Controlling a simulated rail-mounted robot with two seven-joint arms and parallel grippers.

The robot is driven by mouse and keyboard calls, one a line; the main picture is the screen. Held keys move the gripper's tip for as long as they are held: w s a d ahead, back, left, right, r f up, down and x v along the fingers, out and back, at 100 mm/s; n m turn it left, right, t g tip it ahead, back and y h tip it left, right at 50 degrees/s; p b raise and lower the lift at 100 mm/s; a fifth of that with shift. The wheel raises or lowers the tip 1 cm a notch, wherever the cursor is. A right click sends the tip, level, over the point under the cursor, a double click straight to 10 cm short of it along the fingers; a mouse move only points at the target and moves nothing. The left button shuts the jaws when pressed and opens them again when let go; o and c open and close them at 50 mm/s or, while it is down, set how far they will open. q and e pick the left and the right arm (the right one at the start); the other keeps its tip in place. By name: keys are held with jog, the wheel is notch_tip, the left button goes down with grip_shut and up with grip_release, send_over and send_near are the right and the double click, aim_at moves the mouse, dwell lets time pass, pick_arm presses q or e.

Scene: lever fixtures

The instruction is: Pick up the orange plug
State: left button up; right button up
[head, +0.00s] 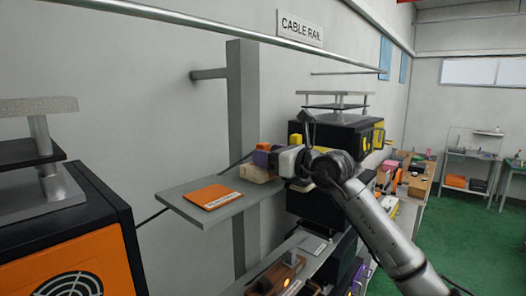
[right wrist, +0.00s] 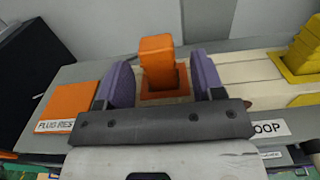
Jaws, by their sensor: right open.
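The orange plug (right wrist: 158,58) stands upright in an orange-rimmed socket on a cream block (right wrist: 262,72) in the right wrist view. My right gripper (right wrist: 162,78) is open, with one purple finger on each side of the plug. A gap shows on both sides, wider on the right. In the head view the plug (head: 263,146) shows only as a small orange top beside my right gripper (head: 268,158). The gripper and arm hide much of the block there. My left gripper is not in view.
An orange pad (head: 212,196) lies on the grey shelf (head: 178,190), left of the block; its label in the wrist view begins "PLUG". A yellow plug (right wrist: 303,48) stands on the block to the right. A black and orange cabinet (head: 75,240) stands at near left.

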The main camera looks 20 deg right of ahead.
jog(key=shift+p+x, duration=0.35)
jog(key=shift+x, duration=0.8)
jog(key=c, duration=1)
